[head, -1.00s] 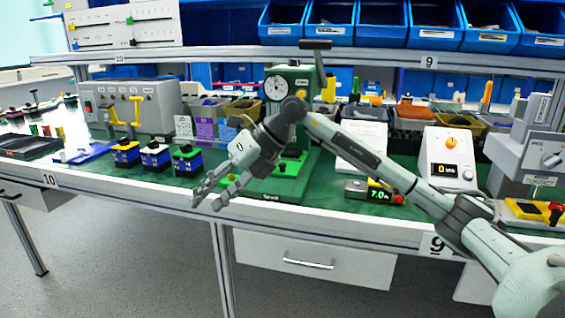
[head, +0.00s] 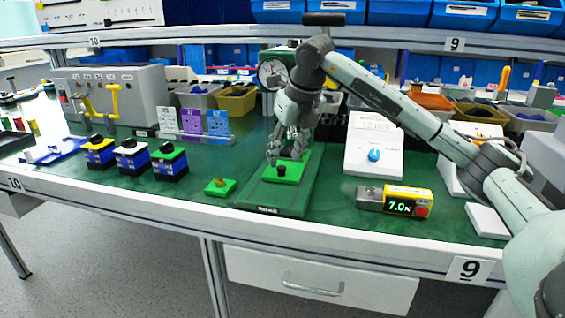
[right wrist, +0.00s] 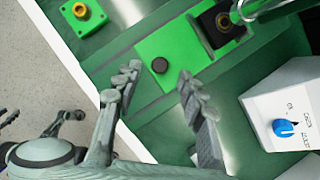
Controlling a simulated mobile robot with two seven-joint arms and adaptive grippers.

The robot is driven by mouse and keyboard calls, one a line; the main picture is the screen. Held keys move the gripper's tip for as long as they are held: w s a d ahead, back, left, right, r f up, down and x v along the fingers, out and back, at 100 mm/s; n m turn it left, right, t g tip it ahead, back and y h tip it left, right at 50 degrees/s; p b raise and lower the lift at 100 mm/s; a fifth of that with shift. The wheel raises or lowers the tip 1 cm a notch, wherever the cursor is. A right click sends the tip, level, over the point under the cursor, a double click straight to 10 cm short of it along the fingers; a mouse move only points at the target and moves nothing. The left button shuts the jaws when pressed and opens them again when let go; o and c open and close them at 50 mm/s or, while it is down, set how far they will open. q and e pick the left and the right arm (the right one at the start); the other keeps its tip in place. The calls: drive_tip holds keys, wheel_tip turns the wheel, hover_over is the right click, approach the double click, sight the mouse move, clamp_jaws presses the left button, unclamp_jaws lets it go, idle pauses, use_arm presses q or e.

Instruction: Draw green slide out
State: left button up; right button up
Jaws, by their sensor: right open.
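The green slide (head: 290,172) is a flat green plate with a black knob (head: 281,170), lying on the green base of the press (head: 271,209). The slide also shows in the right wrist view (right wrist: 177,46), with its knob (right wrist: 160,65). My right gripper (head: 281,152) is just above the slide, pointing down. In the right wrist view its fingers (right wrist: 157,84) are spread, with nothing between them, and the knob shows just beyond the tips. Contact with the knob is not visible. Grey arm parts at the wrist view's left edge may be my left arm; its jaws are unclear.
A small green block with a yellow ring (head: 220,187) lies left of the base. A white box with a blue dial (head: 374,148) and a yellow 7.0 N display (head: 406,202) stand to the right. Several blue-sided switch blocks (head: 170,163) stand left.

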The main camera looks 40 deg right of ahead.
sight(282, 167)
drive_tip(key=shift+x, duration=1.9)
clamp_jaws()
